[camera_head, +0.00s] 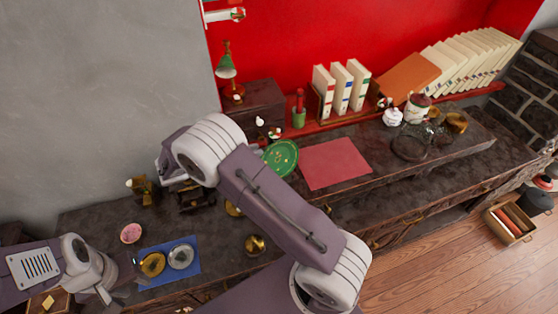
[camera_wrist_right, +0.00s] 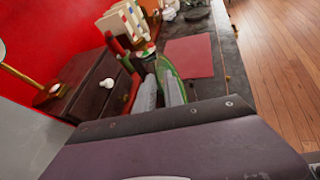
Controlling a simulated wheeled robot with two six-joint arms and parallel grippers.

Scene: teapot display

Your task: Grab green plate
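The green plate (camera_head: 281,157) shows beside my right forearm in the head view, its face toward the camera. In the right wrist view the green plate (camera_wrist_right: 168,72) is seen nearly edge-on, between the two grey fingers of my right gripper (camera_wrist_right: 162,90). The fingers are close together on it. My right gripper is mostly hidden behind my arm in the head view. My left gripper (camera_head: 104,294) is at the lower left, beside the blue mat; its fingers are not clear.
A red mat (camera_head: 335,164) lies right of the plate. A blue mat (camera_head: 190,285) holds two round metal dishes. Books (camera_head: 341,88), a dark cabinet (camera_head: 262,104), a white jar (camera_head: 393,117) and a teapot (camera_head: 418,108) stand toward the back wall. Brass pieces stand near my right arm.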

